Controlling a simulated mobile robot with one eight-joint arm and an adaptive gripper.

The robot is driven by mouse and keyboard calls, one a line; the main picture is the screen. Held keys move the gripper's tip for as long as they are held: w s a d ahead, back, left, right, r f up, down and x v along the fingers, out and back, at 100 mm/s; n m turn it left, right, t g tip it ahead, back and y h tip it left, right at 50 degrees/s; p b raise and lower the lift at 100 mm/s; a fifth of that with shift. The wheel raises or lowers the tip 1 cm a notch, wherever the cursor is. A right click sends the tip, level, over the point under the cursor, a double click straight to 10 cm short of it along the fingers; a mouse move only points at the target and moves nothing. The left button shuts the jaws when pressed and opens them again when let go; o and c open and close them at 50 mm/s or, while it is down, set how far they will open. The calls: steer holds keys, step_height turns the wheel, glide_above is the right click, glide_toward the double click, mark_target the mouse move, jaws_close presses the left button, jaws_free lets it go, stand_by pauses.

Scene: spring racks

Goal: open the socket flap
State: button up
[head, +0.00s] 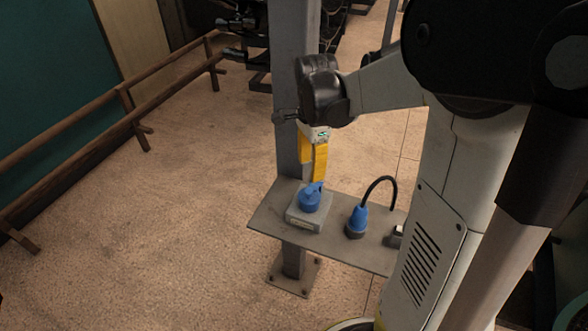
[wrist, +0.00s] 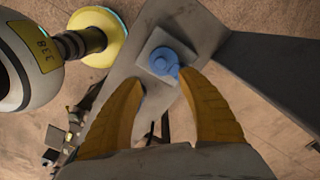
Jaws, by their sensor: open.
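A blue socket (head: 309,201) with a round lid-like flap sits on a grey box (head: 300,222) on a metal shelf. A small blue tab sticks out at the flap's edge. The flap looks down over the socket. The socket also shows in the wrist view (wrist: 160,61), with its tab toward my gripper. My gripper (head: 318,181) has yellow fingers and hangs just above the socket, pointing down. In the wrist view its fingers (wrist: 162,82) are spread apart with nothing between them. The fingertips look close to the tab; I cannot tell whether they touch it.
The grey shelf (head: 345,246) is fixed by a grey upright post (head: 291,60) that stands close behind my gripper. A blue plug (head: 357,219) with a black cable stands on the shelf right of the socket. A wooden rail (head: 122,92) runs along the left. The floor between is clear.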

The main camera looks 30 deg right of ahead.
mark_target(308, 191)
step_height(308, 191, down, 10)
steer(key=b, duration=0.3)
steer(key=shift+w+r, duration=0.1)
steer(key=shift+r, duration=0.15)
jaws_close()
steer(key=shift+a, duration=0.1)
